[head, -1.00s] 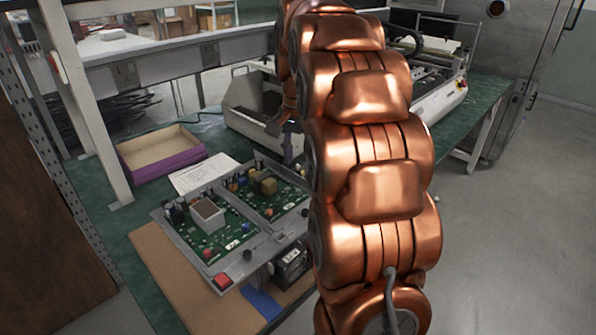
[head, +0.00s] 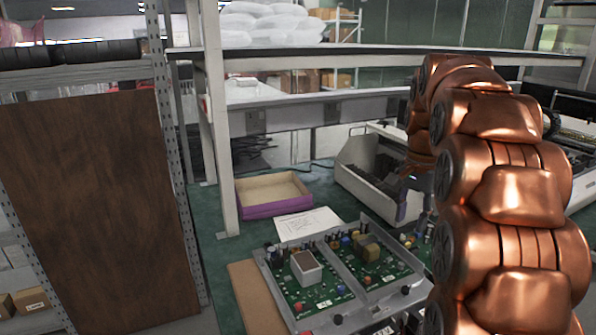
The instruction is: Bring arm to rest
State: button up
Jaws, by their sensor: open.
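My copper-coloured arm rises along the right side of the head view and bends over at the top. My gripper (head: 412,184) hangs from the far end of the arm, partly hidden behind my arm links. It is open, and I see nothing held in it. It appears in front of the grey machine's right end, above the green workbench (head: 212,262). I cannot tell its exact height over the bench.
Circuit boards in a grey frame (head: 334,262) lie on the bench below my gripper. A purple-sided open box (head: 262,211) and a paper sheet (head: 307,224) lie behind. A grey machine (head: 352,160) stands near the gripper. A brown panel (head: 95,200) stands at left.

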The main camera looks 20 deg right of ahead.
jog(key=s+a+f+n+g, duration=0.1)
jog(key=s+a+f+n, duration=0.65)
jog(key=s+a, duration=0.5)
jog(key=s+a+f+n+g, duration=0.2)
jog(key=s+a+f+n, duration=0.55)
jog(key=s, duration=0.85)
notch_tip(320, 180, up, 14)
jog(key=a+m+t+p, duration=0.1)
jog(key=a+p, duration=0.1)
jog(key=p, duration=1.1)
jog(key=shift+w+a+m, duration=0.2)
jog(key=shift+w+m, duration=0.1)
jog(key=shift+w, duration=0.1)
